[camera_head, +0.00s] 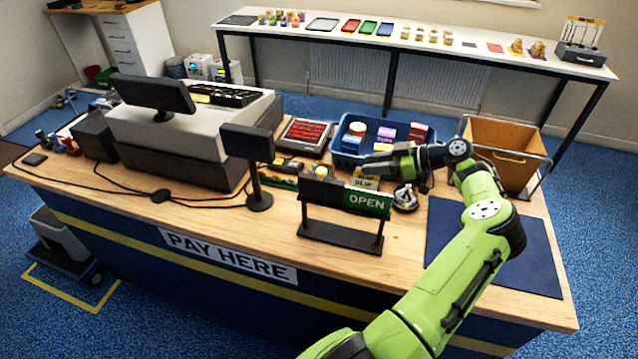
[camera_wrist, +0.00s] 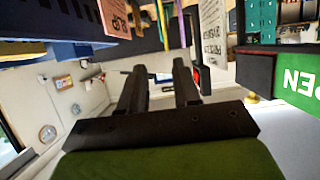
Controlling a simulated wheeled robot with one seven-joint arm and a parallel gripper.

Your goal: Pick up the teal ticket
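A teal piece with small markings (camera_wrist: 260,18) shows at the top right of the wrist view, cut off by the edge. It may be the teal ticket, but I cannot tell for sure. I cannot make out the ticket in the head view. My gripper (camera_head: 378,161) is above the counter, behind the OPEN sign and in front of the blue bin. In the wrist view its two dark fingers (camera_wrist: 158,88) stand apart with nothing clearly held between them. The teal piece is to the right of the fingers there.
The OPEN sign (camera_head: 367,201) stands close in front of my gripper. The blue bin (camera_head: 347,146) holds several small boxes. A card display (camera_head: 259,203) and the till (camera_head: 180,135) stand left.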

